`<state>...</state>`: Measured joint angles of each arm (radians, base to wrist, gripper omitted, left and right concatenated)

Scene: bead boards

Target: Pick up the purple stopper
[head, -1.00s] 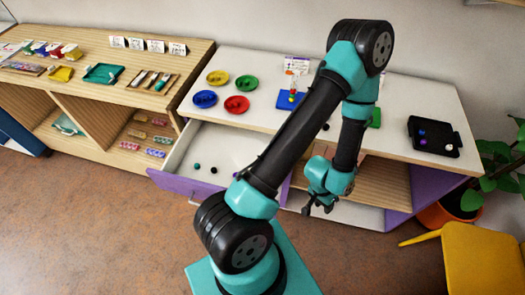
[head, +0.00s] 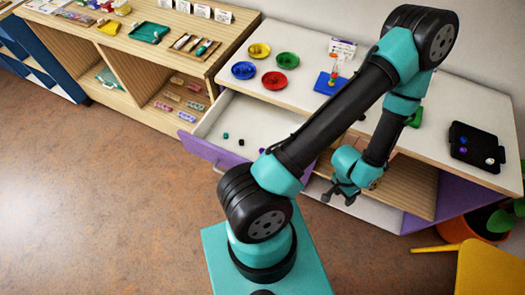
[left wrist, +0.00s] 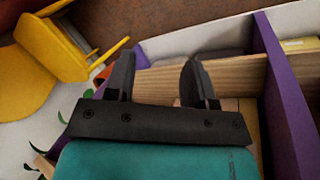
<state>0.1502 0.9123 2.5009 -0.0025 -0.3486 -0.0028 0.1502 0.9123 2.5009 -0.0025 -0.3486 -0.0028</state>
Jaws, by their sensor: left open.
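A small purple piece (head: 262,150), possibly the stopper, lies in the open drawer (head: 238,112) of the white-topped cabinet, partly beside my arm; it is too small to tell its shape. Another small purple-blue piece (head: 463,140) sits on the black tray (head: 471,156) on the cabinet top. My left gripper (head: 338,198) is open and empty, low in front of the cabinet's shelves and to the right of the drawer. In the left wrist view, its two fingers (left wrist: 155,78) stand apart with nothing between them. My right gripper is not in view.
Small dark pieces (head: 226,136) also lie in the drawer. Colored dishes (head: 287,60) and a blue stand (head: 327,85) are on the cabinet top. A yellow chair (head: 478,262) and potted plant (head: 480,228) stand at right. The floor at left is clear.

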